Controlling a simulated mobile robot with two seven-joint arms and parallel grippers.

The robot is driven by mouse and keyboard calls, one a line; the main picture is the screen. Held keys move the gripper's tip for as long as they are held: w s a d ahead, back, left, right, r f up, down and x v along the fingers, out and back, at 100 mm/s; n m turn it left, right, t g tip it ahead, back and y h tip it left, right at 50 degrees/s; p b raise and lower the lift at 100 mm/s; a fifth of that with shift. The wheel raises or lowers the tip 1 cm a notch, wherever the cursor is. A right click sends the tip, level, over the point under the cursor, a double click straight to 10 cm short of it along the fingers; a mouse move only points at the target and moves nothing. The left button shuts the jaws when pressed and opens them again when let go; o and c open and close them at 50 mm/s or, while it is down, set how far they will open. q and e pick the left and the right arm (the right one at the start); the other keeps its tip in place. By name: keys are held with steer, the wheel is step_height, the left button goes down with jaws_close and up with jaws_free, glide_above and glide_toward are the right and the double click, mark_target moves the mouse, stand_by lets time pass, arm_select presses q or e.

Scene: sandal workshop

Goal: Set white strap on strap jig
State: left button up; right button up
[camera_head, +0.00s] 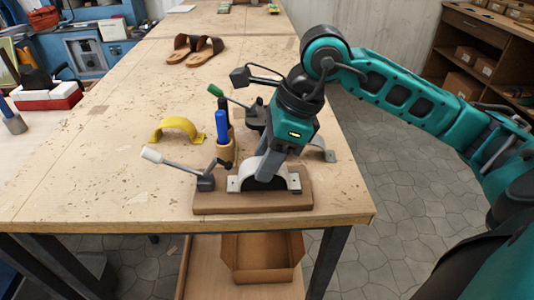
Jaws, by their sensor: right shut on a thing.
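The strap jig is a brown wooden block (253,204) near the front edge of the workbench, with a dark rounded form (268,185) on it. A toggle clamp with a white handle (152,155) sits at the jig's left end, its handle out to the left. The white strap (293,181) is arched over the dark form, its flat left end beside the clamp. My right gripper (266,172) comes down from above and is shut on the strap; its fingers hide part of the arch. I cannot tell whether the strap fully touches the jig. My left gripper is not in view.
A yellow strap (178,127) stands left of a tan holder (225,150) with blue-handled tools. A green-handled clamp (228,95) and a grey strap (322,149) are behind my gripper. Brown sandals (192,49) lie farther back.

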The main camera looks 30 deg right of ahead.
steer(key=shift+f, duration=0.1)
steer(key=shift+f, duration=0.15)
steer(key=o, duration=1.1)
steer(key=shift+r, duration=0.2)
steer(key=shift+r, duration=0.25)
steer(key=v, duration=1.1)
steer(key=shift+r+p, duration=0.3)
steer(key=shift+p, duration=0.1)
steer(key=shift+s+d, duration=0.1)
